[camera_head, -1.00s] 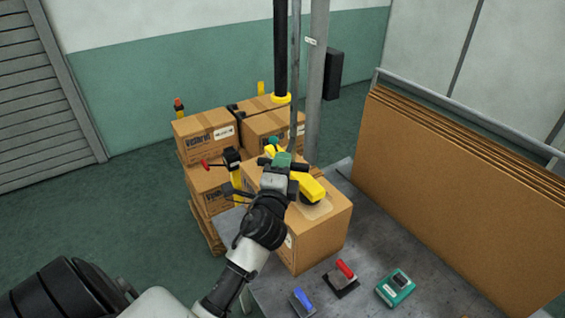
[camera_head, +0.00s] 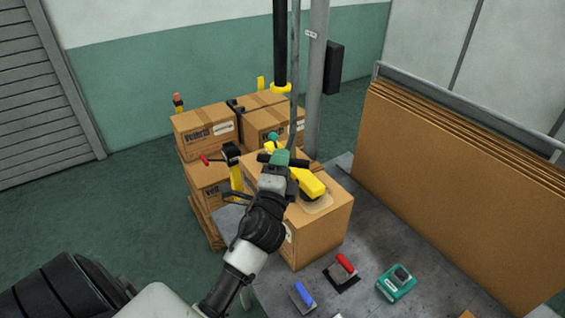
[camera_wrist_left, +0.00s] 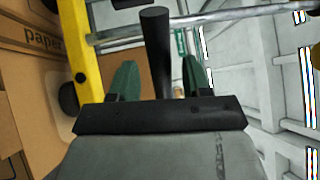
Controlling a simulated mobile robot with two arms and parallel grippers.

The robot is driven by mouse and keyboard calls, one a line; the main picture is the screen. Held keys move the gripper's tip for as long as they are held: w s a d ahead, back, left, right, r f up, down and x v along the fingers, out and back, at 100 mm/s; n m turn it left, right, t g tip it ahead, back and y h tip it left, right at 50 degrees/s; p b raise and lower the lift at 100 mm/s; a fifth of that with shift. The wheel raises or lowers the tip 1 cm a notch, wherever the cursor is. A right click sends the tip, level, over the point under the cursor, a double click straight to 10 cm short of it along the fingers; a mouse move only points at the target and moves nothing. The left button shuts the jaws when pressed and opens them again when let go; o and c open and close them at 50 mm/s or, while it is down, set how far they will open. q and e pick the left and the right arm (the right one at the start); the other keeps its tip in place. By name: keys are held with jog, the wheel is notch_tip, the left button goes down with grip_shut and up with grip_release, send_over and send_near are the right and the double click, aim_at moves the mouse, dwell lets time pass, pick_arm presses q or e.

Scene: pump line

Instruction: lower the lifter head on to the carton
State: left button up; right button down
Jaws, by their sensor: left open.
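The lifter head is a yellow bar (camera_head: 310,182) with a dark suction pad at its near end, over a brown carton (camera_head: 322,238) on the grey table. The bar also shows in the left wrist view (camera_wrist_left: 82,55), with a round dark pad (camera_wrist_left: 68,98) close to the carton's pale top patch. I cannot tell whether the pad touches. My left gripper (camera_head: 281,158) is at the head's dark handle. In the wrist view its green fingers (camera_wrist_left: 157,78) stand apart on either side of a black handle bar (camera_wrist_left: 156,45), not closed on it. My right gripper is out of view.
Stacked cartons (camera_head: 205,130) stand on a pallet behind. A grey post (camera_head: 318,80) and a black lifter tube (camera_head: 280,45) rise behind the carton. Flat cardboard sheets (camera_head: 450,190) lean at right. A red-handled tool (camera_head: 342,272), a blue-handled tool (camera_head: 302,296) and a green device (camera_head: 397,283) lie in front.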

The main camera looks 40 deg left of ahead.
pick_arm(q)
jog(key=b+v, duration=0.3)
jog(key=v, duration=0.6)
jog(key=shift+s, duration=0.3)
jog(key=shift+d, duration=0.1)
